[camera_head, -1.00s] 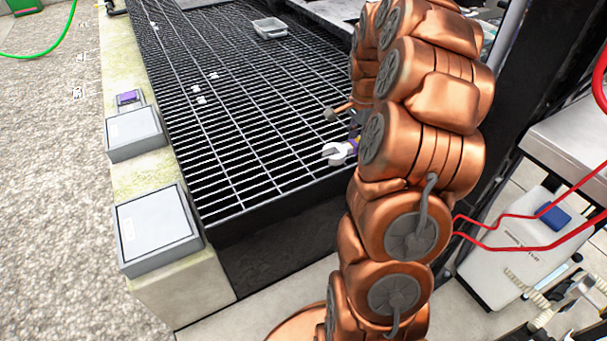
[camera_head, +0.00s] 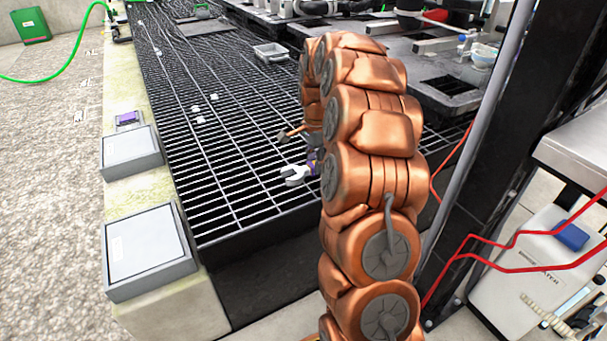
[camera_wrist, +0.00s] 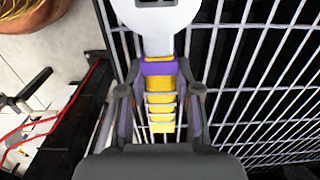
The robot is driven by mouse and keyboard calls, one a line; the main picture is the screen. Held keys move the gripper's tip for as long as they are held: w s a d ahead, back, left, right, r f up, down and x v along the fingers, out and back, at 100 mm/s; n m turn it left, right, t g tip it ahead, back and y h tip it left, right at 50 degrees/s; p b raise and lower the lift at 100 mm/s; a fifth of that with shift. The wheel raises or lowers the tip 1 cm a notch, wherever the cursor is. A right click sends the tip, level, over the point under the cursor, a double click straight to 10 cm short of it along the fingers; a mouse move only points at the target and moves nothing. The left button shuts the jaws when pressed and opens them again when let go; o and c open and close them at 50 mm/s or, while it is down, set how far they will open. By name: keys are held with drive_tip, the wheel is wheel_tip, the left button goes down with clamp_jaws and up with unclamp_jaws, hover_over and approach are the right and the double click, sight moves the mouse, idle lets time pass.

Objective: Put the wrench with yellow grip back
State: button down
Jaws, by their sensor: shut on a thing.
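The wrench with a yellow and purple grip (camera_wrist: 160,112) lies between the two fingers of my gripper (camera_wrist: 160,92) in the wrist view. My gripper is shut on its grip. The wrench's pale metal head points away, past the fingertips, and is cut off by the top edge. In the head view the open jaw of the wrench (camera_head: 294,175) sticks out to the left of my copper arm, over the front part of the black grating (camera_head: 235,150). My arm hides most of the gripper there. I cannot tell how high the wrench is above the grating.
A small grey tray (camera_head: 270,52) and several small white pieces lie on the grating. Two grey boxes stand on the stone ledge (camera_head: 160,200) at left. Lab equipment stands at the back right. A dark post (camera_head: 485,150) and red cables are close to my arm's right.

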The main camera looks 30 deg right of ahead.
drive_tip(key=shift+w+a+f, duration=0.1)
drive_tip(key=shift+w+a, duration=0.65)
drive_tip(key=shift+w, duration=0.3)
drive_tip(key=shift+w+a+f+b, duration=0.25)
drive_tip(key=shift+w+a+b, duration=0.1)
drive_tip(key=shift+b, duration=0.1)
wheel_tip(320, 180, down, 3)
drive_tip(key=shift+d+f+b, duration=0.1)
drive_tip(key=shift+f+b, duration=0.05)
drive_tip(key=shift+b, duration=0.65)
drive_tip(key=c, duration=0.8)
unclamp_jaws()
